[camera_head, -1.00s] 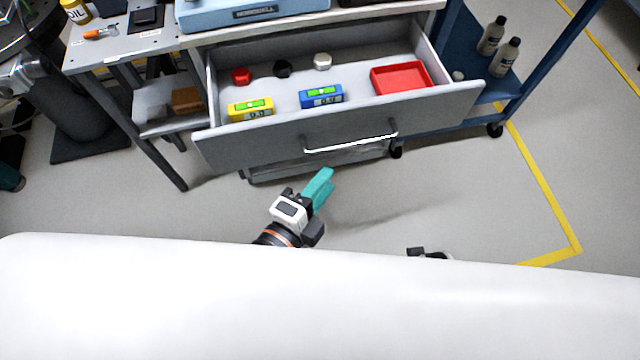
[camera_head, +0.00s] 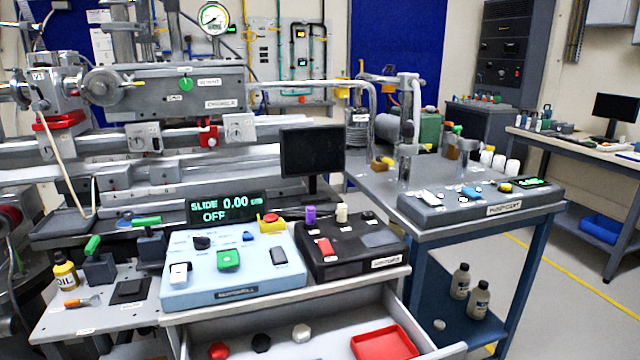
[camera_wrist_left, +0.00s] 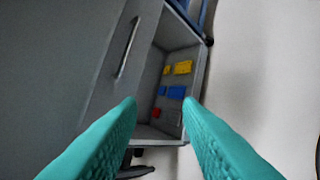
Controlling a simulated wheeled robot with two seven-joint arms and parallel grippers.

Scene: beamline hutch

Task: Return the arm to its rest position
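My left gripper (camera_wrist_left: 160,115) shows in the left wrist view as two teal fingers standing well apart, with nothing held between them. Beyond the fingertips is the open grey drawer (camera_wrist_left: 190,62), apart from them, with its handle (camera_wrist_left: 128,48) on the front panel. Neither of my arms nor my grippers shows in the head view, and my right gripper is in no current view. The head view shows the pulled-out drawer (camera_head: 290,322) at the bottom, its front partly cut off.
The drawer holds a red tray (camera_head: 384,342), several small knobs, and yellow (camera_wrist_left: 183,67) and blue (camera_wrist_left: 176,92) boxes. Above stand a light-blue control box (camera_head: 235,293) and a black one (camera_head: 352,262). A blue cart (camera_head: 470,232) with bottles is at right. Floor is free beyond it.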

